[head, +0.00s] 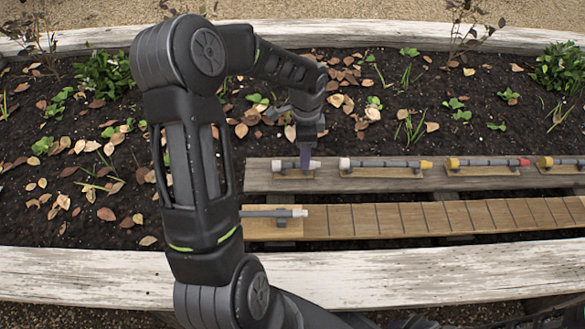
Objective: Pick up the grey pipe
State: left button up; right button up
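Several pipes with grey bodies lie on the two planks, so I cannot be sure which one is meant. A grey pipe with pale ends (286,164) lies at the left end of the back plank. Another grey pipe with a whitish right end (270,213) lies on a small wooden block at the left of the front plank, partly behind my arm. My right gripper is out of view.
The back plank (445,179) also carries a white-and-yellow-ended pipe (385,164), a yellow-and-red-ended pipe (487,162) and a yellow-ended pipe (565,161). The front plank (420,218) is marked with dark lines and mostly bare. A white timber edge (430,278) runs in front; plants and leaves lie behind.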

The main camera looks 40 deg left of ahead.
aim_at(283, 171)
pick_arm(q)
notch_tip(283, 171, down, 5)
jog(key=b, duration=0.2)
jog(key=shift+s+d+f+b, duration=0.15)
jog(key=shift+b, duration=0.15)
dwell(0.4)
grip_shut()
dwell(0.5)
